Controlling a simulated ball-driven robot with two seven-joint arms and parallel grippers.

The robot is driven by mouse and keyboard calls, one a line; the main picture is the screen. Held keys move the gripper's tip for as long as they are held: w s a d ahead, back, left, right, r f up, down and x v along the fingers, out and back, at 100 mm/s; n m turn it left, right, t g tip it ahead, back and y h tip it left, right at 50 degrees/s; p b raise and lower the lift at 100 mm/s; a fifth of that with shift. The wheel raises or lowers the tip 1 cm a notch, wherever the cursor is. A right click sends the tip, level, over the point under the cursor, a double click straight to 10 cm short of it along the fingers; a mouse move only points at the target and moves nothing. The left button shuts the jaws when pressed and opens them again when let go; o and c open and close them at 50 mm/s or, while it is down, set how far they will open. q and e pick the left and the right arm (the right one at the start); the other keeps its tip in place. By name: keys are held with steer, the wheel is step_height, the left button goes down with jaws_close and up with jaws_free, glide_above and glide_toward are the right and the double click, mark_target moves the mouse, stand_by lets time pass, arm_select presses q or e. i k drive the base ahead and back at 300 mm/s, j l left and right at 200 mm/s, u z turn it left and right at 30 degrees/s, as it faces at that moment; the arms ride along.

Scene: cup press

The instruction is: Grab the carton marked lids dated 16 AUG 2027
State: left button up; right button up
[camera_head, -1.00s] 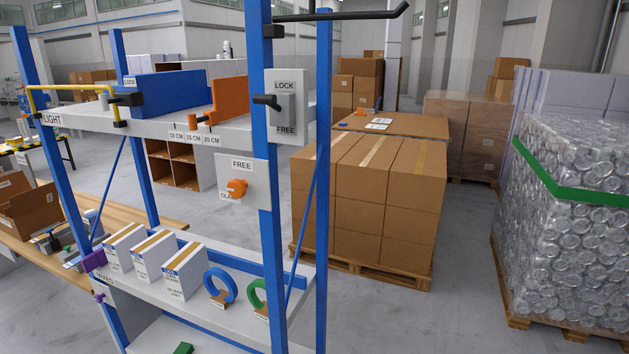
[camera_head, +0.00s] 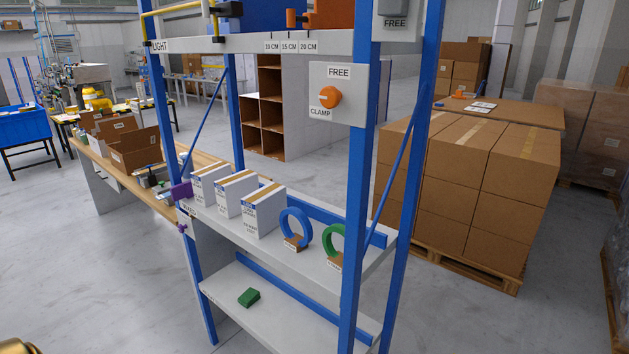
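Three white cartons with tan tape stand in a row on the middle shelf of the blue-post rack: a left carton (camera_head: 208,185), a middle carton (camera_head: 236,195) and a right carton (camera_head: 263,211). Each has a blue-and-white label on its front. The print is too small to read, so I cannot tell which one is marked lids or dated 16 AUG 2027. Neither gripper can be made out. A gold-coloured piece shows at the bottom left corner, well apart from the cartons.
A blue ring (camera_head: 296,229) and a green ring (camera_head: 334,246) stand right of the cartons. A green block (camera_head: 249,297) lies on the lower shelf (camera_head: 290,318). An orange clamp knob (camera_head: 329,97) hangs above. Blue posts flank the shelves.

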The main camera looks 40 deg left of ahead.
mark_target(229, 190)
steer(key=u, duration=1.6)
